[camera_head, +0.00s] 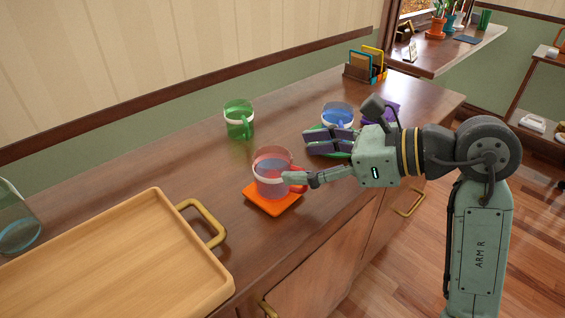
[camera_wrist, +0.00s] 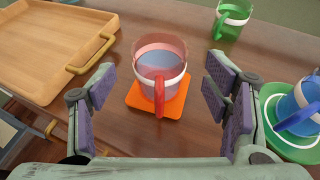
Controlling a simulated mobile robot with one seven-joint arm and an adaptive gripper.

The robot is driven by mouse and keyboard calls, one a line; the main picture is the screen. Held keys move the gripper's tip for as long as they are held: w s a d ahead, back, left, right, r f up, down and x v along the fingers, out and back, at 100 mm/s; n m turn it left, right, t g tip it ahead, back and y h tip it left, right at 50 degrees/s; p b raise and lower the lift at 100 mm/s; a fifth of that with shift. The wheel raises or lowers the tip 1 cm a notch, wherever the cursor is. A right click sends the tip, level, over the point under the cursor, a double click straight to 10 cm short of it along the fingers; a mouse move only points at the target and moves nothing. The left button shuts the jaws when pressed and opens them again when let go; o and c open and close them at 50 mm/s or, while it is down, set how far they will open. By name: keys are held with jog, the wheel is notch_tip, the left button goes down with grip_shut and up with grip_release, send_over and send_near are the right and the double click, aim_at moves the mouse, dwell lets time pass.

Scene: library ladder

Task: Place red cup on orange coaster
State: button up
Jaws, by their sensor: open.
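The red cup (camera_head: 270,172) is see-through with a pale band and a red handle. It stands upright on the square orange coaster (camera_head: 277,203) on the wooden cabinet top. In the wrist view the red cup (camera_wrist: 160,70) rests on the orange coaster (camera_wrist: 172,107), its handle toward me. My gripper (camera_head: 318,160) is open beside the cup, on its handle side. In the wrist view my gripper's fingers (camera_wrist: 165,100) are spread wide to either side, and no finger touches the cup there.
A wooden tray (camera_head: 226,289) with brass handles lies at the left. A green cup (camera_head: 238,120) stands behind. A blue cup (camera_wrist: 299,108) on a green coaster (camera_wrist: 269,121) is close to the right finger. A purple coaster and a letter holder (camera_head: 357,74) are farther back.

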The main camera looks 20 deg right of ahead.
jog(key=v, duration=0.6)
jog(key=shift+b, duration=0.35)
